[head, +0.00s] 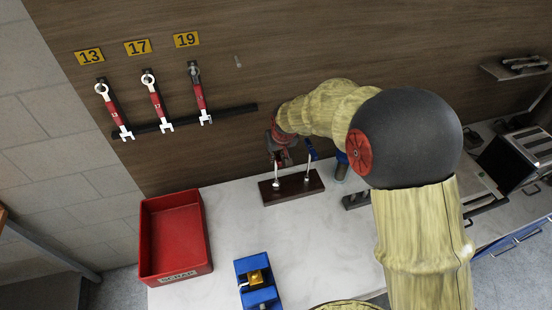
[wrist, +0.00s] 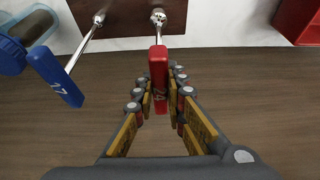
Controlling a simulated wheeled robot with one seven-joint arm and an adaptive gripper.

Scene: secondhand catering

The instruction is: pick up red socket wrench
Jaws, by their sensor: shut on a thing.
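The red socket wrench (wrist: 158,68) is in the wrist view, its red handle between the fingers of my gripper (wrist: 160,88). The handle carries a number, partly readable as 24. Its silver shaft runs to the dark wooden stand (wrist: 120,14), where its socket end appears to rest. In the head view my gripper (head: 282,152) is above the left side of the stand (head: 292,187), shut on the red handle, which it partly hides. A blue-handled socket wrench (wrist: 58,78) stands beside it, apart from my fingers; it also shows in the head view (head: 311,152).
A red scrap bin (head: 175,240) and a blue vise-like block (head: 257,284) are on the white worktop (head: 225,225). Several red-handled wrenches (head: 157,104) hang on the wall under yellow number plates. A toaster (head: 527,153) is at the right.

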